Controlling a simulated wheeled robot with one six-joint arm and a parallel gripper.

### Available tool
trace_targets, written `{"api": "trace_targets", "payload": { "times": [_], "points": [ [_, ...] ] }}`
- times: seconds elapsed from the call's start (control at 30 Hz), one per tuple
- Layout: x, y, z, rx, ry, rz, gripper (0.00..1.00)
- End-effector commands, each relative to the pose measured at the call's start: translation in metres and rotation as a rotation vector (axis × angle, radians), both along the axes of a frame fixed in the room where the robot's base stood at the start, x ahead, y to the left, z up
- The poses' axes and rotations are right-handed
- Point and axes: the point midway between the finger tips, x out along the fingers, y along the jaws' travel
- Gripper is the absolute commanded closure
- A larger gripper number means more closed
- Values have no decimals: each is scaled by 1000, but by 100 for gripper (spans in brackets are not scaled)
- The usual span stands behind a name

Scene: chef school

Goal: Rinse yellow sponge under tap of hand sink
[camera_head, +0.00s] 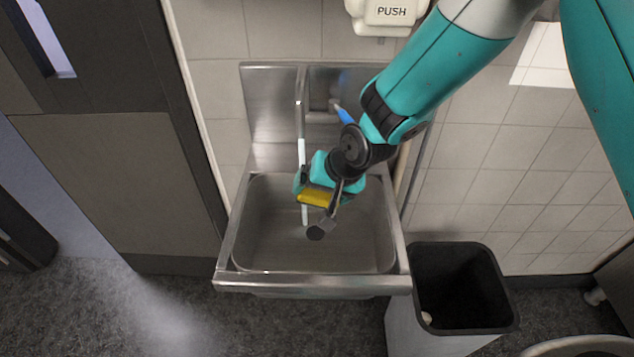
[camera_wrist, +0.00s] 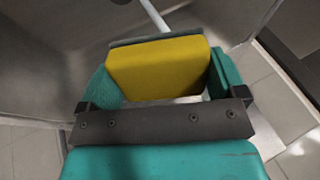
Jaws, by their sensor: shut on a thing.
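My gripper (camera_head: 318,192) is shut on the yellow sponge (camera_head: 313,197), inside the hand sink (camera_head: 262,225) and above its floor. In the wrist view the sponge (camera_wrist: 160,68) sits between the two teal fingers. The tap (camera_head: 300,95) has a tall metal spout in front of the steel backsplash. A pale, narrow water stream (camera_head: 302,153) falls from it, passes at the sponge's left side and shows again below. The stream also appears beyond the sponge in the wrist view (camera_wrist: 154,16). Whether the water touches the sponge is unclear. A blue tap handle (camera_head: 344,115) is partly behind my arm.
A black-lined bin (camera_head: 455,285) stands right of the sink, close to its front corner. A white dispenser marked PUSH (camera_head: 390,14) hangs on the tiled wall above. A dark door (camera_head: 110,170) is at the left. The basin's front part is empty.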

Motion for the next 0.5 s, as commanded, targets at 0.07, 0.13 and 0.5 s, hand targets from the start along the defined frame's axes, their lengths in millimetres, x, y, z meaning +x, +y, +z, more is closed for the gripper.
{"api": "trace_targets", "payload": {
  "times": [0.07,0.13,0.5],
  "points": [
    [-7,-2,0,0,0,0,29],
    [-13,-3,0,0,0,0,29],
    [-43,-8,0,1,0,-1,29]
  ]
}}
